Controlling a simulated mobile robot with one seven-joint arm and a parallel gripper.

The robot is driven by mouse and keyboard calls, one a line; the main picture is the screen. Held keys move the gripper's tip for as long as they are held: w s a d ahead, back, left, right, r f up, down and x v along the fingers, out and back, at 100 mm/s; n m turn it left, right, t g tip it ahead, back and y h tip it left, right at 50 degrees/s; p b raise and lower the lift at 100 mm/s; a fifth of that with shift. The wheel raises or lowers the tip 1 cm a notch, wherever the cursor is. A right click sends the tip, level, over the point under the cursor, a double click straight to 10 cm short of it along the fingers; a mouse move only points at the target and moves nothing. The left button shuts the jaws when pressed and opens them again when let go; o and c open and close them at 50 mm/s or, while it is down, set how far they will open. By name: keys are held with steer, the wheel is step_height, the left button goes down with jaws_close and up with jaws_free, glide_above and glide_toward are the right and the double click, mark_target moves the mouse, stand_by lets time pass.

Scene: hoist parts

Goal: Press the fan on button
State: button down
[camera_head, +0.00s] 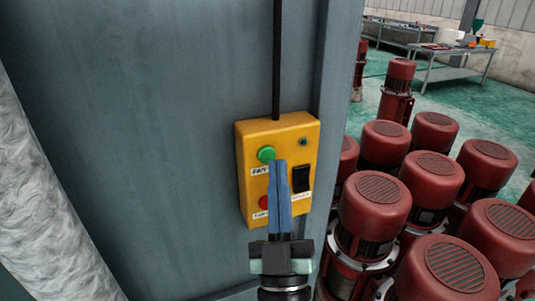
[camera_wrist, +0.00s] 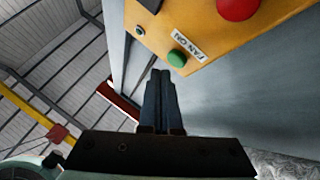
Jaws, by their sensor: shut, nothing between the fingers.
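A yellow control box (camera_head: 277,133) is fixed to a grey-blue panel. Its green button (camera_head: 266,154) sits at the upper left, above a partly covered label. In the wrist view the green button (camera_wrist: 177,58) is beside a label reading "FAN ON". A red button (camera_head: 264,202) is lower on the box, partly hidden by my gripper; it also shows in the wrist view (camera_wrist: 238,8). A black switch (camera_head: 301,179) is at the right. My gripper (camera_head: 278,163) is shut and empty, its blue fingertips just below and right of the green button in the head view. A small gap to the button shows in the wrist view.
A black cable (camera_head: 277,60) runs up from the box. Several red motors (camera_head: 375,200) stand close at the right. A white wrapped column (camera_head: 45,190) is at the left. Work tables (camera_head: 450,68) stand far back.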

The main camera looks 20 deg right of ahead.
steer(key=shift+s+d, duration=0.1)
steer(key=shift+s, duration=2.3)
steer(key=w+a+r+m+t+y+b, duration=0.1)
steer(key=a+r, duration=0.3)
steer(key=r, duration=0.4)
steer(key=w+a+r+y, duration=0.15)
steer(key=a+r, duration=0.25)
steer(key=r, duration=0.4)
steer(key=s+a+r+y+b, duration=0.1)
steer(key=s+a+r+y, duration=0.4)
steer(key=r, duration=0.5)
steer(key=shift+s+a+t, duration=0.35)
steer(key=shift+a+t, duration=0.05)
steer(key=shift+a, duration=0.15)
